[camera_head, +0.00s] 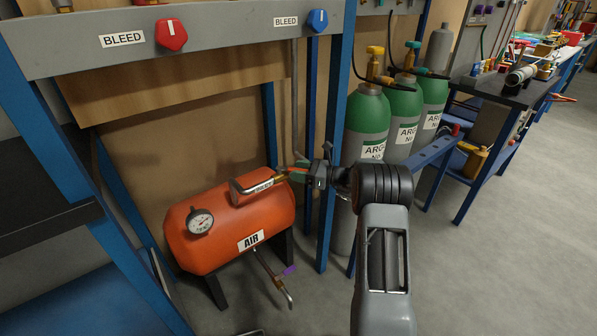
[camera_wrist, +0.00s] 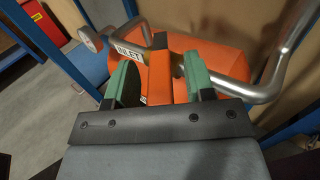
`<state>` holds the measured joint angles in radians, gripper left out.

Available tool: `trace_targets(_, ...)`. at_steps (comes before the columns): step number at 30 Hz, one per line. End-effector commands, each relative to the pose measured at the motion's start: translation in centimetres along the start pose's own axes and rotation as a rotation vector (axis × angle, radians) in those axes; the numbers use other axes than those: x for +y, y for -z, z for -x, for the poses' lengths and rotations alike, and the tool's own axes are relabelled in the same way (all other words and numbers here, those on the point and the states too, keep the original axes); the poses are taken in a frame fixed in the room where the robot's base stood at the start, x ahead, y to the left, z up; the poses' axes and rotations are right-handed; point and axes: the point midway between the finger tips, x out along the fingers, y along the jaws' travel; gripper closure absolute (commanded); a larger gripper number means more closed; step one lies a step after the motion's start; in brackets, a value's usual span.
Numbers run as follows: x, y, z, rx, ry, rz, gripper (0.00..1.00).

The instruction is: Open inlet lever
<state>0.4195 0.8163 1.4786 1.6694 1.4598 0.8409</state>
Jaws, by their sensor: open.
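The INLET label (camera_wrist: 131,51) sits by a bent silver pipe on top of the orange air tank (camera_head: 215,246); the label also shows in the head view (camera_head: 264,186). My gripper (camera_wrist: 158,80) is open, with green fingers pointing at the inlet fitting; in the head view it is at the tank's upper right end (camera_head: 296,173). A flat orange piece with a dark tip (camera_wrist: 159,72), apparently the inlet lever, lies between the fingers, with gaps at its sides. Whether a finger touches it I cannot tell.
A pressure gauge (camera_head: 200,221) is on the tank's left end. A lower pipe (camera_head: 272,278) with a purple lever (camera_head: 289,270) hangs below. A blue post (camera_head: 334,140) stands close right of the tank. Green argon cylinders (camera_head: 366,125) stand further right. Red (camera_head: 171,35) and blue (camera_head: 318,20) bleed knobs are above.

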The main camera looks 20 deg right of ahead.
Motion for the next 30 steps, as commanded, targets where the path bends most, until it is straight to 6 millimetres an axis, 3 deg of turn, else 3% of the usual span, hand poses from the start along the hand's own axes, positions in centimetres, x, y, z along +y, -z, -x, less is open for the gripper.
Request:
trace_targets(5,-0.1,-0.2,2.3,0.000,0.004,-0.002,0.51)
trace_targets(18,0.0,-0.1,10.7,0.000,0.001,-0.002,0.51)
trace_targets(24,0.0,-0.1,12.8,0.000,0.000,-0.001,0.51)
trace_targets(30,0.0,0.0,13.5,-0.001,-0.001,0.000,0.51)
